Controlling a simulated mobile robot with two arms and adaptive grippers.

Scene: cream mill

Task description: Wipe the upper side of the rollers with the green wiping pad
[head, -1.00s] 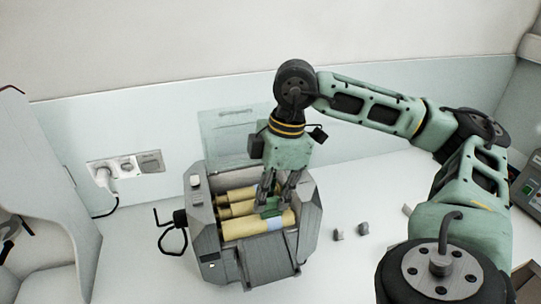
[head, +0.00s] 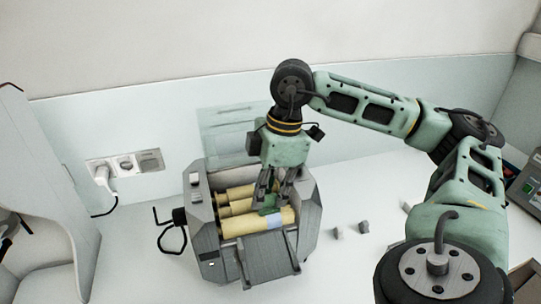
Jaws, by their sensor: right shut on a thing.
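The mill (head: 275,262) is a grey machine on the white table, with a crank on its left side. Its yellowish rollers (head: 245,225) lie side by side in the open top. The front roller has a pale bluish patch near its right end. My right gripper (head: 269,202) reaches down from above, shut on the green wiping pad (head: 268,211). The pad is at the right part of the rollers, over or on the front ones; I cannot tell whether it touches. The gripper hides part of the rear rollers. My left gripper is not in view.
Two small grey pieces (head: 337,233) lie on the table right of the mill. A wall socket with a plug (head: 102,173) is at the left. A device with a green screen (head: 530,187) stands at the far right. The table between is mostly clear.

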